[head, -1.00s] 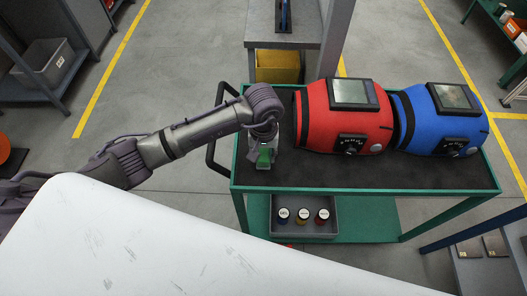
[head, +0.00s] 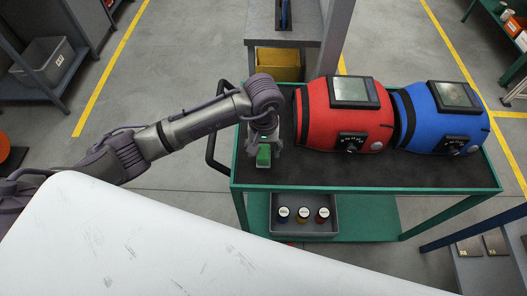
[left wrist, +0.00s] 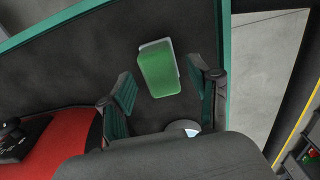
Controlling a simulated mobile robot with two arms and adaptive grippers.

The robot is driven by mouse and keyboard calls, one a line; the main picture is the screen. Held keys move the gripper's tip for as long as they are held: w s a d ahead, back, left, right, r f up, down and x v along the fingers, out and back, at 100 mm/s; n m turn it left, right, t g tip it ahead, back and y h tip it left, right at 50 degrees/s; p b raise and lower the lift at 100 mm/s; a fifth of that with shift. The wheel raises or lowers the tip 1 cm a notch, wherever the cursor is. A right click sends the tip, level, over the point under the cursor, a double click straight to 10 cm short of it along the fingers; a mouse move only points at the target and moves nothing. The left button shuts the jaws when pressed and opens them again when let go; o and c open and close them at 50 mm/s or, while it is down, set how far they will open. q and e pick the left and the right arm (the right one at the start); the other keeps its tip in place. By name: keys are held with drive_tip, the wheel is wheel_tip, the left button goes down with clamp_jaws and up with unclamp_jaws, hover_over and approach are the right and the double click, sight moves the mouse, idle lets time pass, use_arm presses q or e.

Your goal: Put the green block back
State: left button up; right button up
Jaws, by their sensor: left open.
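The green block (head: 264,156) stands at the left end of the cart's dark top, beside the red machine. My left gripper (head: 264,141) is just above and behind it in the head view, open and empty. In the left wrist view the green block (left wrist: 160,72) lies between and a little beyond the two spread fingers (left wrist: 161,84), with gaps on both sides. A pale grey piece shows along the block's far edge; I cannot tell what it is. My right gripper is not in view.
The cart (head: 370,191) has a green frame. A red machine (head: 318,120) and a blue machine (head: 420,115) fill its top's right part. A grey tray (head: 304,232) with three small jars sits on its lower shelf. The top's front strip is clear.

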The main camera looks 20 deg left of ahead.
sight(263, 152)
use_arm(q)
wheel_tip(263, 152, up, 10)
drive_tip(key=b, duration=0.2)
drive_tip(key=shift+r, duration=0.15)
idle(0.4)
